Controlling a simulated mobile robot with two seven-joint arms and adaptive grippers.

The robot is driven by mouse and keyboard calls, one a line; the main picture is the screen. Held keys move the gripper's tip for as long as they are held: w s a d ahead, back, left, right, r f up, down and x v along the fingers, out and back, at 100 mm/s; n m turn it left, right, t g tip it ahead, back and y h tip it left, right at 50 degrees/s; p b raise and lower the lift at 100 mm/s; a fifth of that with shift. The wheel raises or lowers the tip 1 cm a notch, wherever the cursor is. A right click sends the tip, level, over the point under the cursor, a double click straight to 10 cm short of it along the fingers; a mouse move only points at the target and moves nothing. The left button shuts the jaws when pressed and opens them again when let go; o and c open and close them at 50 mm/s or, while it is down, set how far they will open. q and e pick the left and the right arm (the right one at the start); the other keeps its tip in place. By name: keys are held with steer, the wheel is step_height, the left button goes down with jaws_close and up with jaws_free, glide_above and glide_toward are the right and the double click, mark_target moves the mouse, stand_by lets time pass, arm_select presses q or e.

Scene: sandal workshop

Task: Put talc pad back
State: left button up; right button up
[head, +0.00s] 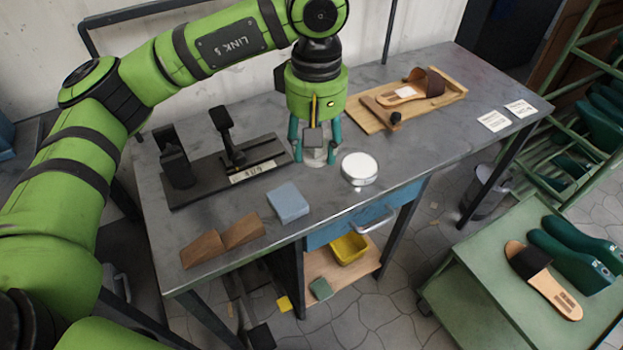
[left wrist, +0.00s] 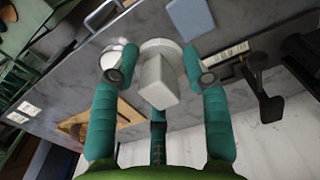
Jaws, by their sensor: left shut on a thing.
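My left gripper (head: 315,156) points down over the workbench. Its teal fingers are closed around a small pale grey block, which looks like the talc pad (head: 313,138); the pad also shows between the fingers in the left wrist view (left wrist: 158,82). A pale round tin (head: 316,157) lies under the pad, mostly hidden by the gripper; its rim shows behind the pad in the left wrist view (left wrist: 150,46). I cannot tell whether pad and tin touch. A white round lid or dish (head: 359,168) lies to the right. My right gripper is not in view.
A black fixture (head: 190,185) stands close on the left. A blue-grey block (head: 288,203) and brown wedges (head: 203,249) lie near the front edge. A wooden board (head: 440,98) with a sandal is at the back right. A blue drawer (head: 330,232) sits below the bench top.

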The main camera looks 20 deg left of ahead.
arm_select(q)
steer(key=w+d+f+n+b, duration=0.2)
steer(key=w+d+n, duration=0.3)
steer(key=d+n, duration=0.3)
steer(key=n+b, duration=0.1)
steer(key=n, duration=0.8)
glide_above(328, 189)
steer(key=f, duration=0.7)
steer(key=shift+d+f, duration=0.4)
steer(key=shift+a+f, duration=0.3)
steer(key=shift+a, duration=0.15)
step_height(328, 189, down, 4)
steer(key=shift+s+r, duration=0.1)
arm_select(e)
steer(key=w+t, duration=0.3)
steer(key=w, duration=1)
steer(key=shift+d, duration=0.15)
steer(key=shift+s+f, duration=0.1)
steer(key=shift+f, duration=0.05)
